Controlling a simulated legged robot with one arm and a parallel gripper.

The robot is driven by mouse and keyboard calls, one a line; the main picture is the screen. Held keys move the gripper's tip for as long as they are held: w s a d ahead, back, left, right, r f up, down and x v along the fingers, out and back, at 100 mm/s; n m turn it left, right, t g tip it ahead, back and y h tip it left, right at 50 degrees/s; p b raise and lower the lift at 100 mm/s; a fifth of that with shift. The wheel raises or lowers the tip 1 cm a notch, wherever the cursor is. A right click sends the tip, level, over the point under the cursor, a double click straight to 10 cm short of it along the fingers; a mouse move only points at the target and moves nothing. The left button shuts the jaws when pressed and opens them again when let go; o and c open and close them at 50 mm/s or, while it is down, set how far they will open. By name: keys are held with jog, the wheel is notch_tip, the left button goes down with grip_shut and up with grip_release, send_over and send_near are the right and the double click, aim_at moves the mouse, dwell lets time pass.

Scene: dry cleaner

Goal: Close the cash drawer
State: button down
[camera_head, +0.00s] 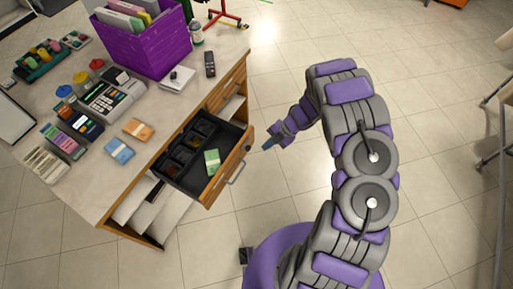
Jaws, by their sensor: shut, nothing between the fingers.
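The cash drawer (184,179) stands pulled out from the side of a wooden counter. It has a black tray with compartments at the back and a wooden front panel (229,167) with a metal handle (237,173). A green bundle of notes (212,161) lies in the tray. My gripper (266,147) is shut and empty. In the picture it is just right of the drawer front's upper end, with a small gap between them; the exact distance cannot be told.
The counter top holds a purple box (148,40) with folders, a cash register (113,95), a remote (210,64) and two note bundles. Below the cash drawer, open shelves hold papers (178,215). A red wheeled stand (226,14) is at the top.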

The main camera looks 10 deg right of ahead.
jog(key=b, duration=0.2)
send_near(238, 156)
notch_tip(238, 156, down, 4)
jog(key=s, duration=0.3)
jog(key=shift+w+a+f, duration=0.2)
jog(key=shift+w+a, duration=1.15)
jog(key=shift+a, duration=0.05)
jog(key=shift+w+a, duration=0.1)
